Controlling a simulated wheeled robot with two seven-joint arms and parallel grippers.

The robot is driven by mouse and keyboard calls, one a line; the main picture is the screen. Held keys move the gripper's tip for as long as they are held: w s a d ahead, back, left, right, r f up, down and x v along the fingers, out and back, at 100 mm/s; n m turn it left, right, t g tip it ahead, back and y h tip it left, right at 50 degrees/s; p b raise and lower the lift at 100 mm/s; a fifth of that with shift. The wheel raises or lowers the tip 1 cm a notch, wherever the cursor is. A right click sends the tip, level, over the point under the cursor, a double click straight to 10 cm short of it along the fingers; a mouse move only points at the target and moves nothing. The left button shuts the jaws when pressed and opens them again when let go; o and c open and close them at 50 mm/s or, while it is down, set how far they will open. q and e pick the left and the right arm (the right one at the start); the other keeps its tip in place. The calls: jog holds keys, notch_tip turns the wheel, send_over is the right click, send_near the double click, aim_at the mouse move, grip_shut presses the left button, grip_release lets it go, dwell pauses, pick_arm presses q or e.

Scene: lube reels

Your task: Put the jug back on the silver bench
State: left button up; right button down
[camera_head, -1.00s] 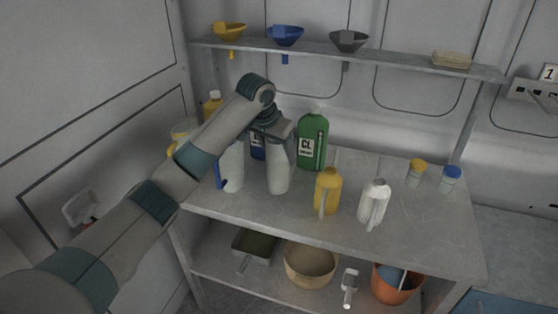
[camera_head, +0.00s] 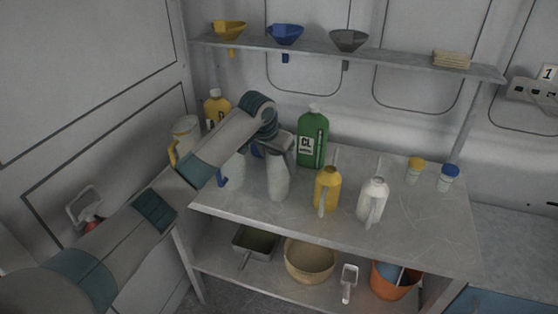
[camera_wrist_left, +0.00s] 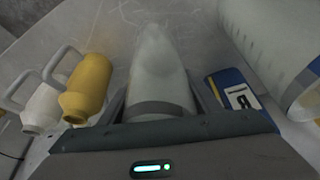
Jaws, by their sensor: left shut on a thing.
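My left gripper (camera_head: 273,147) reaches over the silver bench (camera_head: 420,225) and is shut on a pale, translucent jug (camera_head: 278,182). The jug is upright, with its lower part showing below the gripper, close over or on the bench top; I cannot tell whether its base touches. In the left wrist view the same jug (camera_wrist_left: 158,60) sits between the fingers, and its top is hidden by the gripper. My right gripper is not in view.
Beside the held jug stand a yellow bottle (camera_head: 327,190), a white bottle (camera_head: 373,202), a green CL bottle (camera_head: 312,140) and a pale jug with a blue handle (camera_head: 234,172). Another pale jug (camera_head: 186,135) stands farther left. The bench's right front is clear.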

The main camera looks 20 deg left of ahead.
pick_arm(q)
jog(key=o, duration=1.5)
jog(key=shift+s+a+r, duration=0.1)
jog(key=shift+s+r, duration=0.15)
jog(key=shift+r, duration=0.4)
jog(key=b+v, duration=0.3)
jog(key=v, duration=0.7)
jog(key=shift+s+r, duration=0.2)
jog(key=shift+r, duration=0.1)
